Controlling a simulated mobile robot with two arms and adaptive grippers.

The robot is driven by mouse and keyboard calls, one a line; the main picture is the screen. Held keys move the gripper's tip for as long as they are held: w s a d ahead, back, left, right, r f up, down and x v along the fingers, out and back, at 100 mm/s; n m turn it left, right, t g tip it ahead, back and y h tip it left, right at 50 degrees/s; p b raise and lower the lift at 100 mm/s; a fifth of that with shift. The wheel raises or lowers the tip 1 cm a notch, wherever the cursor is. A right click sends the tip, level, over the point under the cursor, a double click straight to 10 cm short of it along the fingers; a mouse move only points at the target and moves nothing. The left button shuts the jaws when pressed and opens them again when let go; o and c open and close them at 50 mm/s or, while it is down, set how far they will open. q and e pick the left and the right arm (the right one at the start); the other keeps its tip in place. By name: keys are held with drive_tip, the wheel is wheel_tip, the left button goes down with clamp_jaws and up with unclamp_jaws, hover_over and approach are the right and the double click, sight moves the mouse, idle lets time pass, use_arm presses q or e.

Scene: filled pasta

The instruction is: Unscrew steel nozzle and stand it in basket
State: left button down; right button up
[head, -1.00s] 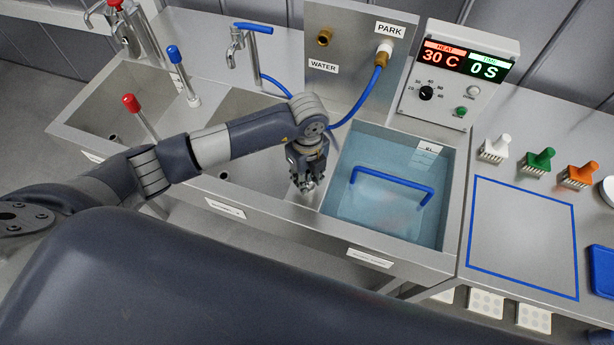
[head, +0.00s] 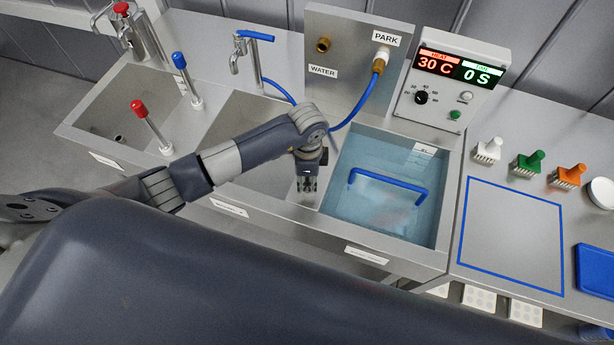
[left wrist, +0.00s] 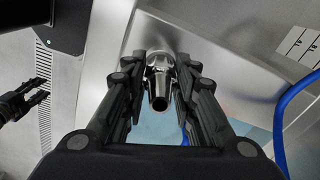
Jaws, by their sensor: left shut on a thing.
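My left gripper (head: 307,188) is shut on the steel nozzle (left wrist: 160,82), a shiny tapered piece with a dark open end, seen between the fingers in the left wrist view. The gripper points down at the wall between the middle sink and the water bath (head: 345,222). In the head view the nozzle is too small to make out. The basket's blue handle (head: 390,181) shows in the bath; the basket body is blurred under water. Dark gripper-like fingers (left wrist: 28,98), possibly my right gripper, show at the left wrist view's left edge.
A blue hose (head: 360,105) runs from the PARK fitting on the steel panel (head: 350,60) behind the bath. A heater control box (head: 450,85) stands behind the bath. Brushes (head: 525,165) and a blue-outlined area (head: 510,235) lie right. Taps (head: 185,75) stand left.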

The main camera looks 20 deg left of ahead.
use_arm(q)
drive_tip(key=shift+n, duration=0.6)
drive_tip(key=shift+n+p, duration=0.45)
drive_tip(key=shift+n, duration=0.25)
drive_tip(key=n, duration=0.2)
drive_tip(key=shift+d+n, duration=0.15)
drive_tip(key=shift+n, duration=0.95)
drive_tip(key=c, duration=1.2)
unclamp_jaws()
